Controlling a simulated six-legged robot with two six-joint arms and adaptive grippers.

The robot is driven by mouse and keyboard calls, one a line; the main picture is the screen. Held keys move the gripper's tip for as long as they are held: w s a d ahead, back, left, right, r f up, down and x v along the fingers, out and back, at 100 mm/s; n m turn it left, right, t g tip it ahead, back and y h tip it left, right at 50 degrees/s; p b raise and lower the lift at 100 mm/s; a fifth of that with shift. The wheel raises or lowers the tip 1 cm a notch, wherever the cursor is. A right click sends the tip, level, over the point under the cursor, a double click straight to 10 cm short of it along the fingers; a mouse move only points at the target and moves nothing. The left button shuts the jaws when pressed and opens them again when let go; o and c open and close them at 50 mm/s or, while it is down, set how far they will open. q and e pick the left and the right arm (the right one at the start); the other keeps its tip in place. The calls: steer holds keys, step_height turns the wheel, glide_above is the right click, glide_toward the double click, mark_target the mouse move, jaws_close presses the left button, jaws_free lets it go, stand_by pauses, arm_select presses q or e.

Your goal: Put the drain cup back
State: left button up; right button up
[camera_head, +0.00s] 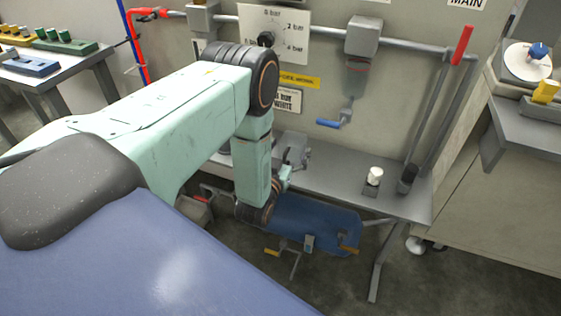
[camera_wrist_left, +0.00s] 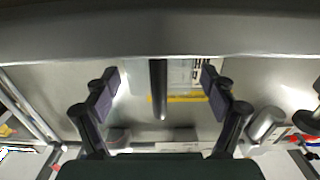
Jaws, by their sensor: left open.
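A small white cup (camera_head: 374,176), which looks like the drain cup, stands upright on a dark square pad on the grey shelf (camera_head: 335,181). My left gripper (camera_head: 296,158) is over the shelf, to the left of the white cup and apart from it. In the left wrist view the two fingers of the left gripper (camera_wrist_left: 160,95) are spread. A dark upright rod shows between them, and I cannot tell what it is. The filter unit (camera_head: 357,75) hangs on the pipe above the shelf, with a blue-handled valve (camera_head: 335,123) below it. My right gripper is not in view.
A gauge panel (camera_head: 285,30) and a yellow label (camera_head: 300,80) are on the wall. Side benches stand left and right.

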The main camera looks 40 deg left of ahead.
arm_select(q)
steer(key=p+v, duration=0.2)
steer(key=v, duration=0.8)
steer(key=shift+s, duration=0.1)
stand_by(1.0)
